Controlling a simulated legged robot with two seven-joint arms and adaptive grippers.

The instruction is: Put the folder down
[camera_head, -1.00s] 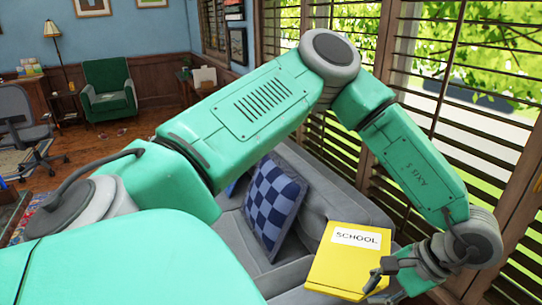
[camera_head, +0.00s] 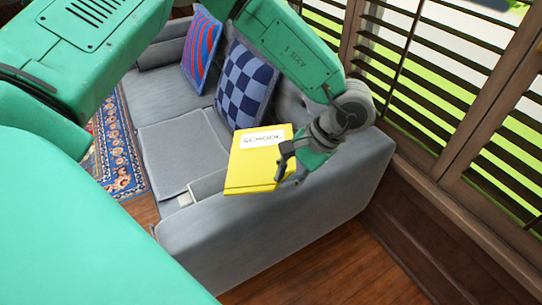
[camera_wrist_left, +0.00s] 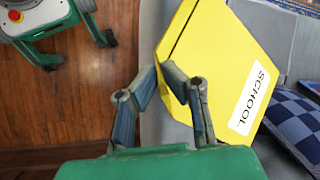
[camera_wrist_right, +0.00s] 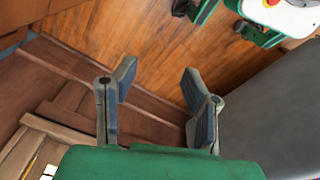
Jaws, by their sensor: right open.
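The yellow folder (camera_head: 259,160), with a white label reading SCHOOL, shows over the near end of the grey sofa (camera_head: 262,227) in the head view. My left gripper (camera_head: 286,165) is at the folder's right edge, with its fingers closed on it. In the left wrist view the folder (camera_wrist_left: 225,75) sits at the tips of the left gripper (camera_wrist_left: 160,75). I cannot tell whether the folder touches the armrest. My right gripper (camera_wrist_right: 158,85) is open and empty in its wrist view, above the floor beside the sofa.
A blue checked pillow (camera_head: 246,85) and a red and blue striped pillow (camera_head: 202,48) lean on the sofa back. The seat cushion (camera_head: 183,150) is clear. Windows with blinds (camera_head: 430,85) stand at the right. A patterned rug (camera_head: 115,150) lies at the left.

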